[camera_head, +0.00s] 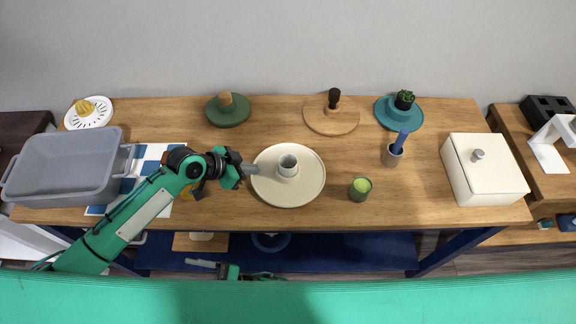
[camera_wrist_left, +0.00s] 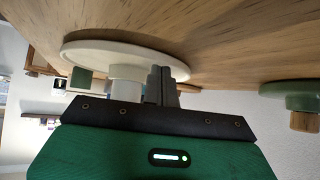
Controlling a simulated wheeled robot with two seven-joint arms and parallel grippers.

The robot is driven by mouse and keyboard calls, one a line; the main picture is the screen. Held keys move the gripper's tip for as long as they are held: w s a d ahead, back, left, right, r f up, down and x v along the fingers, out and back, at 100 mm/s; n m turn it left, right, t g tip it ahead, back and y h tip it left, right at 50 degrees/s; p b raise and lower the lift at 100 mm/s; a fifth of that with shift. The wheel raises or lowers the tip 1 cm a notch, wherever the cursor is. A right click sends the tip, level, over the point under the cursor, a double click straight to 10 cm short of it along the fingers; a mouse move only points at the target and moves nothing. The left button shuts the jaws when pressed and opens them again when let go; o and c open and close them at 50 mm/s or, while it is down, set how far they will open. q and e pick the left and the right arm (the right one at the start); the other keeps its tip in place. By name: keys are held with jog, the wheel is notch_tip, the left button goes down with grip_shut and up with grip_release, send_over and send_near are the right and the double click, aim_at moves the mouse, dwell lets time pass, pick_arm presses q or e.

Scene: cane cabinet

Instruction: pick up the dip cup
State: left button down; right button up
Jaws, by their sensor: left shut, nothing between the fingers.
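The dip cup, a small pale grey-white cup (camera_head: 288,165), stands upright on a round cream plate (camera_head: 305,190) near the middle of the table. My left gripper (camera_head: 252,170) is shut and empty, just left of the cup, with its fingertips over the plate's left side. In the left wrist view, which is upside down, the cup (camera_wrist_left: 126,88) stands on the plate (camera_wrist_left: 95,50) beside my shut fingers (camera_wrist_left: 160,86). A gap to the cup is hard to judge. Part of what seems to be my right gripper (camera_head: 203,263) shows low in the head view, below the table edge.
A grey bin (camera_head: 62,185) is at the left, a white lidded box (camera_head: 484,180) at the right. Lidded discs and a cactus stand behind.

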notch_tip(320, 180, up, 6)
jog(key=n+g, duration=0.8)
jog(key=n, duration=0.2)
notch_tip(320, 180, up, 14)
jog(key=n+t+h, duration=0.6)
jog(key=n+h, duration=1.6)
jog(key=n, duration=1)
send_over(288, 161)
notch_tip(288, 161, down, 6)
jog(key=shift+w+f, duration=0.1)
jog(key=shift+w, duration=0.05)
jog(key=shift+s+f, duration=0.2)
jog(key=shift+f, duration=2.4)
jog(key=c, duration=1.1)
jog(key=shift+o, duration=0.2)
